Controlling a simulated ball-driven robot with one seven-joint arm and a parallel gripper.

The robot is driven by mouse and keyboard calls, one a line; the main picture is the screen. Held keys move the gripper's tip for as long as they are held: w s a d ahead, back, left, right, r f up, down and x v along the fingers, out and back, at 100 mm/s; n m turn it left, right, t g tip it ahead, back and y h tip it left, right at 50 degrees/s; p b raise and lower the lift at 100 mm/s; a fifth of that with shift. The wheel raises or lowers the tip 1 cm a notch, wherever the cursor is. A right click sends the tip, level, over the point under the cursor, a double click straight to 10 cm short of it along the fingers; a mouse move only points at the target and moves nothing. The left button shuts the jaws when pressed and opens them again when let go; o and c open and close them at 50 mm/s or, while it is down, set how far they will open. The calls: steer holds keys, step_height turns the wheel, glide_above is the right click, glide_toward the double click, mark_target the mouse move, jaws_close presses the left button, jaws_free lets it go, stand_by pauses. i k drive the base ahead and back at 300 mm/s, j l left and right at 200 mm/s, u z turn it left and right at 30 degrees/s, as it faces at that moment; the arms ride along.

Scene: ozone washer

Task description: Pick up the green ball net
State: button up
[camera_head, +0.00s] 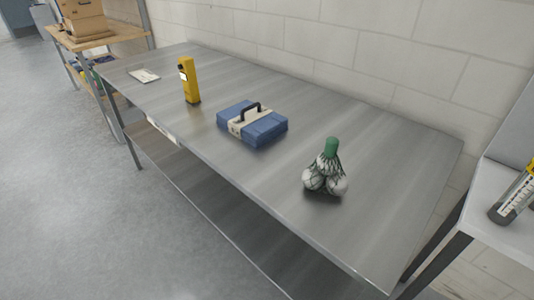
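The green ball net (325,173) stands upright on the metal table (233,171), toward its right end. It is a dark mesh around several whitish balls, gathered into a green top. Nothing touches it, and bare table lies around it. My gripper does not show in this view.
A blue case (264,129) with a dark handle lies left of the net. Further left stand a yellow handheld device (189,80) and a flat pale packet (144,75). A white wall (340,55) runs behind the table. A grey surface (485,205) holds a clear cylinder at right. Floor at left is clear.

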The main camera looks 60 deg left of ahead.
mark_target(328, 164)
steer(key=u, duration=1.15)
